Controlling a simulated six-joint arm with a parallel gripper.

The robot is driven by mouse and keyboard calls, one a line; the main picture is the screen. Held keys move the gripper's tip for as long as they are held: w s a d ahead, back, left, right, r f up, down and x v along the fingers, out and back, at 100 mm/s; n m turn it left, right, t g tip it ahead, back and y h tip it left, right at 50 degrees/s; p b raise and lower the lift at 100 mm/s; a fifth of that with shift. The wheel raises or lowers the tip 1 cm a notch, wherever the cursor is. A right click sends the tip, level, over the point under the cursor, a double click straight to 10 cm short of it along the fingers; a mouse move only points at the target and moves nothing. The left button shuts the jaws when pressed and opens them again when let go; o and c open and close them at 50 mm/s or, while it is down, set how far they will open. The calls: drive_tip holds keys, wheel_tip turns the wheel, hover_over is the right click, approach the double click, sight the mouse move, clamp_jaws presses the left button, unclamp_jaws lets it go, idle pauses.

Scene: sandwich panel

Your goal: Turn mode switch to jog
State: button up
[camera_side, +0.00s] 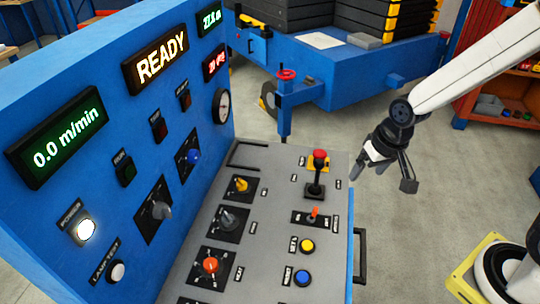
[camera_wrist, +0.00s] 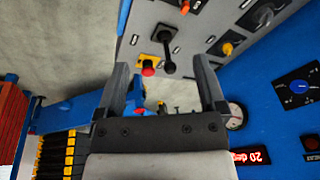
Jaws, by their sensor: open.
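The panel has several rotary switches, and their labels are too small to read, so I cannot tell which is the mode switch. On the sloping desk are a yellow knob (camera_side: 241,184), a dark grey knob (camera_side: 230,218) and an orange knob (camera_side: 210,265). On the upright face are a grey knob (camera_side: 161,210) and a blue knob (camera_side: 194,157). My gripper (camera_side: 371,165) is open and empty, in the air to the right of the desk. In the wrist view my gripper (camera_wrist: 160,68) has its fingers apart, with the yellow knob (camera_wrist: 228,48) off to the right.
A black lever (camera_side: 314,189) and a red button (camera_side: 320,154) stand at the desk's right side, nearest my gripper. An orange toggle (camera_side: 314,211), yellow button (camera_side: 307,245) and blue button (camera_side: 302,278) lie nearer. A handle (camera_side: 360,256) sticks out at right.

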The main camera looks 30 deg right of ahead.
drive_tip(key=w+a+f+m+y, duration=0.2)
drive_tip(key=w+a+f+m, duration=0.3)
drive_tip(key=w+a+m, duration=0.65)
drive_tip(key=m+y, duration=0.2)
drive_tip(key=m, duration=0.7)
approach(229, 215)
drive_tip(key=x, duration=0.3)
drive_tip(key=shift+w+r+n+g, duration=0.2)
drive_tip(key=shift+n+g, duration=0.05)
drive_tip(key=shift+g, duration=0.15)
drive_tip(key=shift+x, duration=3.85)
drive_tip(key=shift+d+f, duration=0.1)
drive_tip(key=shift+d, duration=0.05)
clamp_jaws()
